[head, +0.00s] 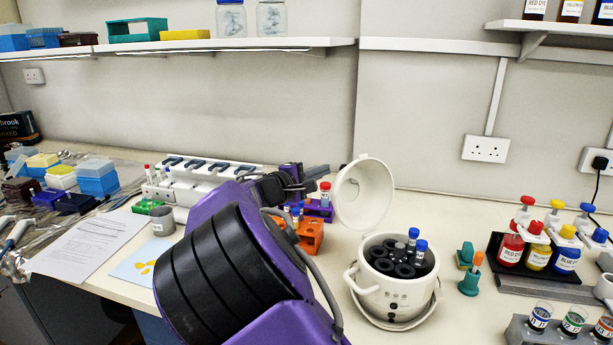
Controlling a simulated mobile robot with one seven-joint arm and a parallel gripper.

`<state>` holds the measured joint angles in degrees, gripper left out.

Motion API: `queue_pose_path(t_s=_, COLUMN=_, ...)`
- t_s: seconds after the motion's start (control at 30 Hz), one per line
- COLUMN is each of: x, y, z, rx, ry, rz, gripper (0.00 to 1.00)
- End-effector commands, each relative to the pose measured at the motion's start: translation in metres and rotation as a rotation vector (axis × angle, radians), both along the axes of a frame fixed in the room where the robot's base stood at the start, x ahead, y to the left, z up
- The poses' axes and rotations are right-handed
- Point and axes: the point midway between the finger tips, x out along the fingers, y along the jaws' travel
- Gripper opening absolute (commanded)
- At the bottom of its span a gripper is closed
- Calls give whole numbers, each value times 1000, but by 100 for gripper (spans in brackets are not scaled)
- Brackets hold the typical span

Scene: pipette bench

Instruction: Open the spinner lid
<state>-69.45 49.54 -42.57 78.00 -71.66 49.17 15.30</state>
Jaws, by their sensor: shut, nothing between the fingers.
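The spinner (397,298) is a white round pot on the bench, right of my arm. Its lid (362,194) stands raised on edge at the back left of the pot, so the pot is open. My gripper (322,172) is shut and empty, partly hidden behind my own arm, just left of the lid. I cannot tell whether it touches the lid.
An orange tube rack (311,238) and a purple rack (318,210) sit left of the spinner. Green holders (469,282) stand to its right, then a black tray (545,262) of dye bottles. A shelf (180,47) runs along the wall above.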

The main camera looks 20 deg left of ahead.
Motion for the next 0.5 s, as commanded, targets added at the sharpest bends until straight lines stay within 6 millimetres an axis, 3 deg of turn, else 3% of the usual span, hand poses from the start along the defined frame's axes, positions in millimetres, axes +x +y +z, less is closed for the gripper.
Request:
queue_pose_path(t_s=0.3, x=-19, y=-25, z=8, rx=1, ry=1, rz=1, gripper=0)
queue_pose_path(t_s=0.5, x=-23, y=-30, z=9, rx=1, ry=0, rz=1, gripper=0)
